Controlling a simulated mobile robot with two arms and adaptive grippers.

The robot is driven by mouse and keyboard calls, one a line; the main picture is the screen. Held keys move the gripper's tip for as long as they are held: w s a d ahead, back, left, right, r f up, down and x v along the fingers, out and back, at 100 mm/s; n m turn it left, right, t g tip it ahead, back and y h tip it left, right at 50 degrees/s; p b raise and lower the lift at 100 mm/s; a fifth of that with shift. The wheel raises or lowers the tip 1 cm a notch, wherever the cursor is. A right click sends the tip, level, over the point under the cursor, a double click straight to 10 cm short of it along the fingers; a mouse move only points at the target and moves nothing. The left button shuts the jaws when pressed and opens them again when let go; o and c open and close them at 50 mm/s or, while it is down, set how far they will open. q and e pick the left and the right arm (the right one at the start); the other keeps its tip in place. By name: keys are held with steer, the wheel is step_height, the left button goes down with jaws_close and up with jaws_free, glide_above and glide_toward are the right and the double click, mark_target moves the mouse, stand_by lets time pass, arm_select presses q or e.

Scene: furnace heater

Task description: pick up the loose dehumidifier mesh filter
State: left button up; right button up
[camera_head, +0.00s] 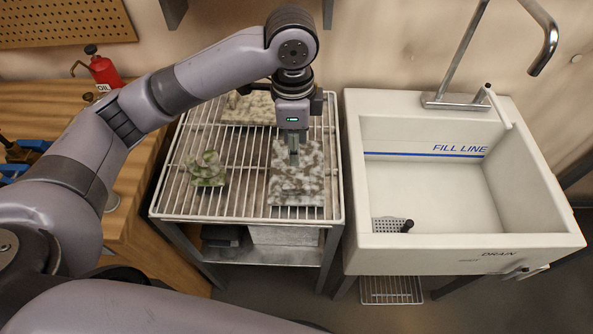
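A flat panel mottled grey and white (297,188) lies on the wire rack (240,207), at its right side; it looks like a dusty filter. A second mottled panel (248,108) lies at the back of the rack, partly behind my arm. I cannot tell for sure which one is the dehumidifier mesh filter. My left gripper (293,160) points down over the far part of the front panel. Its fingers look close together, but the view does not show whether they are open, shut or touching the panel. My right gripper is out of view.
A crumpled green piece (205,168) lies on the rack's left. A white sink (464,240) with a tall faucet (456,60) stands right, with a perforated plate (390,225) inside. A red oil can (104,72) stands on the wooden bench (40,105) at left.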

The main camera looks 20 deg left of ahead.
arm_select(q)
steer(key=p, duration=0.2)
glide_toward(293, 186)
step_height(293, 186, down, 5)
steer(key=shift+s+d+f, duration=0.1)
steer(key=shift+d, duration=0.1)
steer(key=shift+a+f+p, duration=0.15)
steer(key=shift+f+p, duration=0.6)
steer(key=shift+f, duration=1.85)
steer(key=shift+c, duration=0.4)
jaws_close()
